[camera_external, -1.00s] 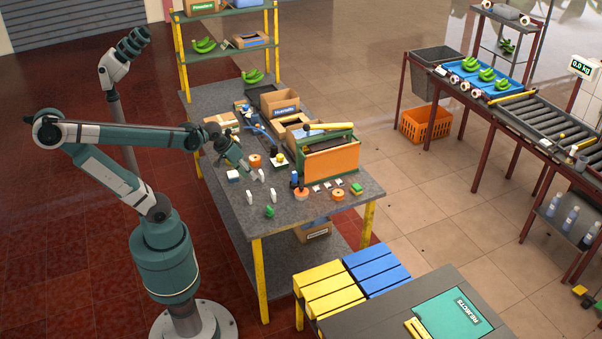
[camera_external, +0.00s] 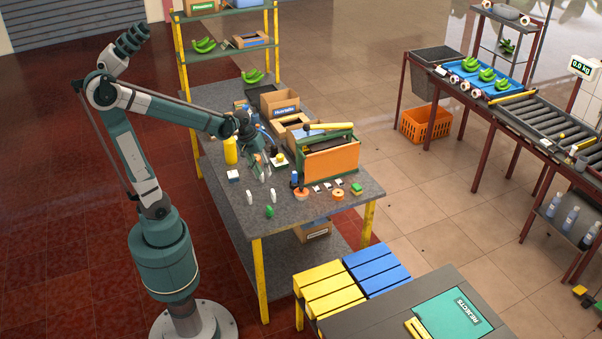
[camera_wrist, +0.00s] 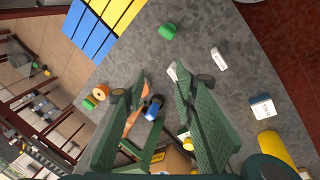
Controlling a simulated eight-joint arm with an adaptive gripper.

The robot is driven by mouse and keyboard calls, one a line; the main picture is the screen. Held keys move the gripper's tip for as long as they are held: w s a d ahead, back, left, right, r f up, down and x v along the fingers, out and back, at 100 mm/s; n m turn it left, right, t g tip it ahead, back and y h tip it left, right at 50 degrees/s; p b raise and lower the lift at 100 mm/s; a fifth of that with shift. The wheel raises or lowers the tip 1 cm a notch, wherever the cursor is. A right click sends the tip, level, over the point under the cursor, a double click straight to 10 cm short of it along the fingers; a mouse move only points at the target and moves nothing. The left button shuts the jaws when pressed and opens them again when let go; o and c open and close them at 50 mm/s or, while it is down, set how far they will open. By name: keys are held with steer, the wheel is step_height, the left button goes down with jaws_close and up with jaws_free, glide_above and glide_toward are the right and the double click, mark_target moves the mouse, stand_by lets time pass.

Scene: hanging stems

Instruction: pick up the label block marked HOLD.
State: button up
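Two upright white label blocks stand on the grey bench, a left one (camera_external: 249,197) and a right one (camera_external: 273,195). They also show in the wrist view, one in the open (camera_wrist: 218,58) and one partly covered by a finger (camera_wrist: 172,72). A white block with a dark top (camera_external: 233,175) stands farther left; it has small print in the wrist view (camera_wrist: 262,108). I cannot read HOLD on any of them. My gripper (camera_external: 263,175) is low over the bench, behind the upright blocks. In the wrist view its fingers (camera_wrist: 158,76) are apart, with nothing gripped.
A yellow bottle (camera_external: 231,151) stands left of my gripper. A green piece (camera_external: 269,211) lies in front of the blocks. An orange pot (camera_external: 301,194), an orange roll (camera_external: 338,194) and an orange-fronted crate (camera_external: 331,160) are to the right. Bare bench shows at the front.

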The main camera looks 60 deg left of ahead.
steer(key=w+a+f+n+g+h+p, duration=0.1)
steer(key=w+a+f+n+g, duration=0.1)
steer(key=w+a+f+n, duration=0.25)
steer(key=n+g+h+p, duration=0.1)
steer(key=n+h+p, duration=0.1)
steer(key=n, duration=0.1)
glide_above(273, 190)
steer(key=a, duration=0.2)
step_height(273, 190, down, 9)
steer(key=shift+w+a+f, duration=0.1)
steer(key=shift+w+a, duration=0.05)
stand_by(0.3)
steer(key=shift+b+x, duration=0.3)
steer(key=shift+x, duration=1)
steer(key=shift+s+x, duration=0.1)
steer(key=shift+x, duration=1.2)
steer(key=shift+s+x, duration=0.15)
steer(key=shift+x, duration=1.15)
jaws_close()
